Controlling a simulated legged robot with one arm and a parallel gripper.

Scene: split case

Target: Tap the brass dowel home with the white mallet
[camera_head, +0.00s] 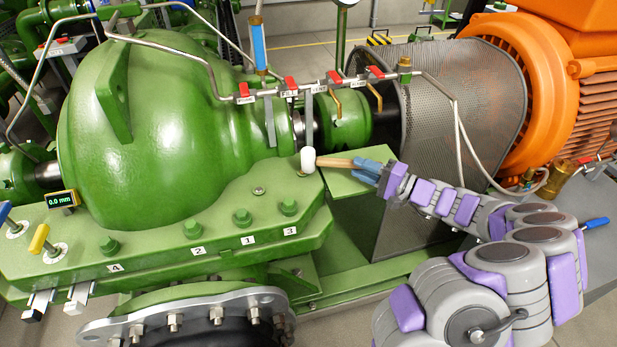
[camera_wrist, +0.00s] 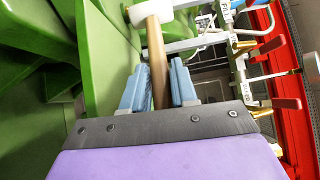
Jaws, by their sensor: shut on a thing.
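The white mallet has a white head (camera_head: 308,160) and a wooden handle (camera_head: 336,162). My gripper (camera_head: 368,170), with blue fingers, is shut on the handle near its far end from the head. The mallet lies roughly level, its head over the right end of the green casing flange (camera_head: 225,222). In the wrist view the handle (camera_wrist: 157,62) runs up between the two fingers (camera_wrist: 158,88), with the head (camera_wrist: 149,10) at the top edge. I cannot pick out the brass dowel for certain; the mallet head may hide it. Whether the head touches the flange is unclear.
A pipe with red-handled valves (camera_head: 291,84) crosses above the mallet. A mesh guard (camera_head: 450,105) and orange motor (camera_head: 550,80) stand at the right. Green bolts (camera_head: 242,217) line the flange. A small display (camera_head: 62,199) reads 0.0 mm at the left.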

